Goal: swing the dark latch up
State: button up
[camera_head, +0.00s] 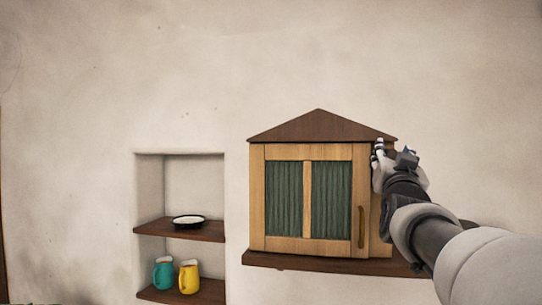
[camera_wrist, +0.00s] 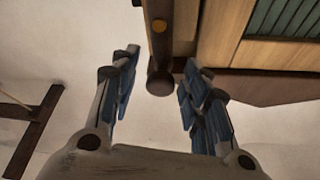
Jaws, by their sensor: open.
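The dark latch (camera_wrist: 158,50) is a dark brown bar with a round brass pivot, on the side of the wooden cabinet (camera_wrist: 222,40) in the wrist view. Its rounded free end lies between the two fingers of my gripper (camera_wrist: 160,60), which is open, with a gap on both sides. In the head view, my gripper (camera_head: 379,150) is at the upper right edge of the cabinet (camera_head: 285,152), just under the roof. The latch is hidden there behind my gripper and arm.
The cabinet has green curtained panes, a brass handle (camera_head: 361,227) and a brown roof (camera_head: 318,126). It stands on a dark shelf (camera_head: 320,265). A wall niche at left holds a dish (camera_head: 188,221), a teal jug (camera_head: 163,273) and a yellow jug (camera_head: 189,277).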

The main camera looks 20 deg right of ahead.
jog(key=shift+r, duration=0.1)
notch_tip(320, 180, up, 10)
jog(key=shift+f, duration=0.1)
dwell(0.3)
dwell(0.4)
